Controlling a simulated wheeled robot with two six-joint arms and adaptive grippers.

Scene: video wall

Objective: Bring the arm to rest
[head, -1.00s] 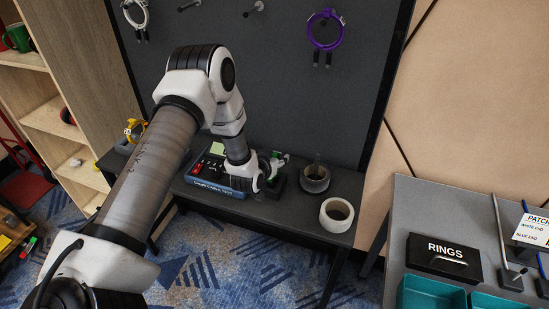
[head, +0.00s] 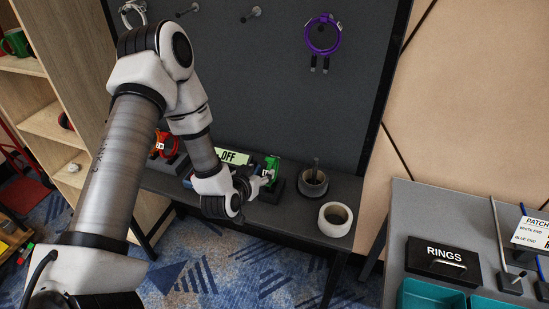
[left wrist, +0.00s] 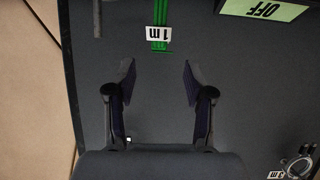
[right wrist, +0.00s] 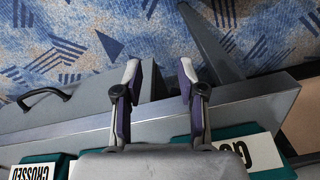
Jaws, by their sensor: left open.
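My left arm reaches from the left across the head view, bent at the elbow. My left gripper (head: 262,182) is low over the table, beside a green cable (head: 272,166) on a dark stand. In the left wrist view its fingers (left wrist: 159,72) are apart with nothing between them. The green cable with a "1 m" tag (left wrist: 160,35) lies beyond the fingertips. My right gripper (right wrist: 160,70) shows only in the right wrist view, open and empty above the bin and table edges.
An "OFF" display (head: 233,157) stands behind my left wrist. A red coil (head: 164,145), a dark spool (head: 313,183) and a white ring (head: 335,219) sit on the table (head: 290,225). A purple cable (head: 322,35) hangs on the panel. A RINGS box (head: 443,262) is at right.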

